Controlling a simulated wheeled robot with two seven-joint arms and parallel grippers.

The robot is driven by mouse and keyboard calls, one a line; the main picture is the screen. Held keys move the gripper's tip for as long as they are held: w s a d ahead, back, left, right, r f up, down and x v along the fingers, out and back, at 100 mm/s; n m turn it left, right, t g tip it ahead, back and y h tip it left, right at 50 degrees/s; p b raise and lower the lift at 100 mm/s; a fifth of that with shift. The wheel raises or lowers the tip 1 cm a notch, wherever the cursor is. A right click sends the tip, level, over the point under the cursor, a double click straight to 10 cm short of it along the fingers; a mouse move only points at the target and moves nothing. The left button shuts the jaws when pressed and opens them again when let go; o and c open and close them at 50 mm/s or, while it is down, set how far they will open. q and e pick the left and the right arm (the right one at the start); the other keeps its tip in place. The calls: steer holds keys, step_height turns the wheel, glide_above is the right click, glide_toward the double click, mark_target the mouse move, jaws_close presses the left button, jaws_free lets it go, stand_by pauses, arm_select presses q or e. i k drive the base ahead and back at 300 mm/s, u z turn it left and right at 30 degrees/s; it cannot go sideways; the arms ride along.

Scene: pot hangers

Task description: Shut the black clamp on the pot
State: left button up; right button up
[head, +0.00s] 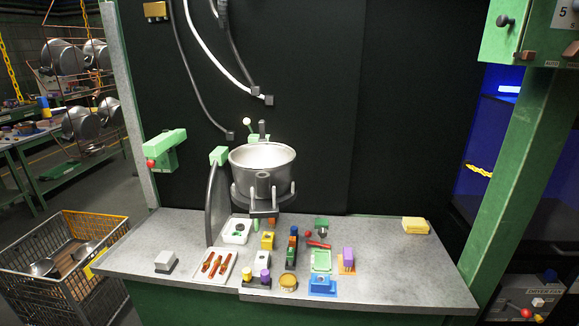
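A metal pot (250,155) stands upright in a grey holder with short upright posts (276,193), above the middle of the workbench. A small dark upright piece (262,130) shows behind the pot's far rim, next to a pale knob on a thin stem. It may be the black clamp; its lower part is hidden by the pot, and I cannot tell whether it is open or shut. Neither of my grippers is in view.
The grey workbench (410,265) holds trays and several small coloured parts before the pot. A yellow block (415,225) lies at the right; the bench around it is clear. A green arm-like fixture (165,142) juts out at left. Cables hang above. A crate (60,265) stands left.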

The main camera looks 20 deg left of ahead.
mark_target(262, 123)
steer(key=u, duration=2.3)
steer(key=i, duration=1.55)
steer(key=z, duration=2.65)
steer(key=i, duration=0.55)
steer(key=u, duration=0.2)
